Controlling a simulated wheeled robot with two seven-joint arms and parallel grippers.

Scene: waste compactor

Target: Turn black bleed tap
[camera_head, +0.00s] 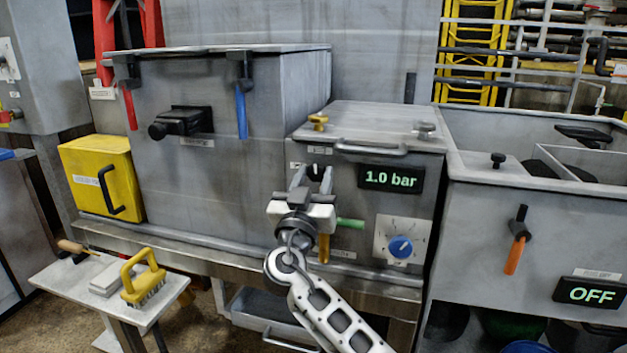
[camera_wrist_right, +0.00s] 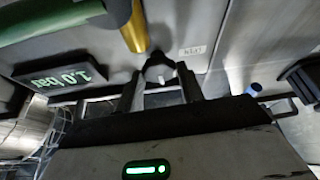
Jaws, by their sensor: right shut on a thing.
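The black bleed tap (camera_head: 319,172) is on the front of the grey compactor unit, left of the display reading 1.0 bar. My right gripper (camera_head: 312,178) reaches up to it from below and is shut on it, and its fingers hide part of the tap. In the right wrist view the black tap (camera_wrist_right: 160,68) shows between the two fingers (camera_wrist_right: 162,88). Its exact turn angle is hard to tell. My left gripper is in neither view.
A green handle (camera_head: 350,223) and an orange-yellow handle (camera_head: 324,248) sit close by my right gripper. The 1.0 bar display (camera_head: 390,178) and blue knob (camera_head: 401,246) are to the right. A small table (camera_head: 75,277) holding a brush stands at the lower left.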

